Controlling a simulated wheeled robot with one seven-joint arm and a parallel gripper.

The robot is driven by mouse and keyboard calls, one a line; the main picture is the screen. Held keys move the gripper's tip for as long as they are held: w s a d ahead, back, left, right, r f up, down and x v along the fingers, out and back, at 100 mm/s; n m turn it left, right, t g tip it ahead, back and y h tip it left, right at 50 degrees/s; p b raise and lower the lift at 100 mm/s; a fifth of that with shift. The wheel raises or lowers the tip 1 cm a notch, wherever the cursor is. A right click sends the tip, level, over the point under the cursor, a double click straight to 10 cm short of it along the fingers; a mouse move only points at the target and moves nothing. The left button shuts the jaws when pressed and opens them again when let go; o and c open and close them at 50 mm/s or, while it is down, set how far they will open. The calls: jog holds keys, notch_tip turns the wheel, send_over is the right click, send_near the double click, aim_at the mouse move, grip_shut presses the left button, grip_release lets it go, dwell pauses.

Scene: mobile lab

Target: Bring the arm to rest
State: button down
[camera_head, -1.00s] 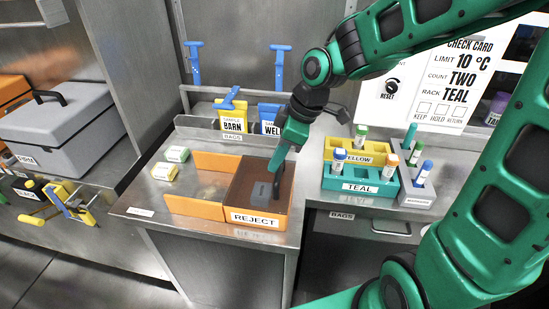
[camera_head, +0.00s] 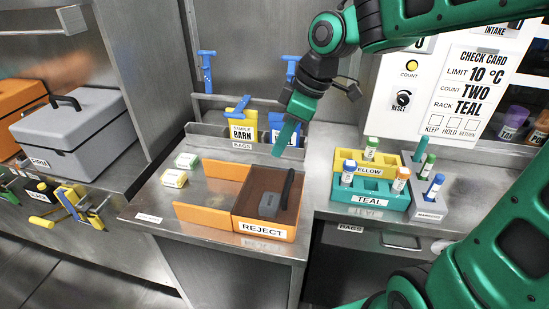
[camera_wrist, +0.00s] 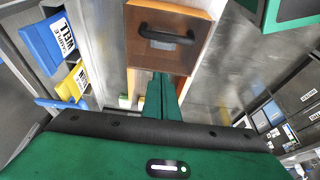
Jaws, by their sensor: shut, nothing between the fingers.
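My gripper (camera_head: 284,138) is shut and empty. Its green fingers point down and hang in the air above the back part of the bench, near the orange REJECT bin (camera_head: 264,233). In the wrist view the closed fingers (camera_wrist: 163,98) show in front of the same bin (camera_wrist: 182,15). My green arm reaches in from the upper right.
The teal rack (camera_head: 368,207) and yellow rack (camera_head: 377,161) hold capped tubes on the right, beside a grey rack (camera_head: 428,205). BARN and WELL bags stand behind in a bag holder (camera_head: 205,130). A grey case (camera_head: 75,133) sits left. Bench space between bin and racks is clear.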

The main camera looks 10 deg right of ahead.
jog(key=s+d+f+m+h, duration=0.1)
jog(key=s+d+m, duration=0.4)
jog(key=d, duration=0.4)
jog(key=s+d+f+m+h, duration=0.1)
jog(key=s+d+m+h, duration=0.1)
jog(key=s+d+m, duration=0.5)
jog(key=s+d+f+m+g, duration=0.2)
jog(key=s+d+f+m, duration=0.1)
jog(key=s+d+m, duration=0.4)
jog(key=s+d, duration=0.2)
jog(key=d, duration=0.1)
jog(key=shift+s+f, duration=0.2)
jog(key=shift+f, duration=0.05)
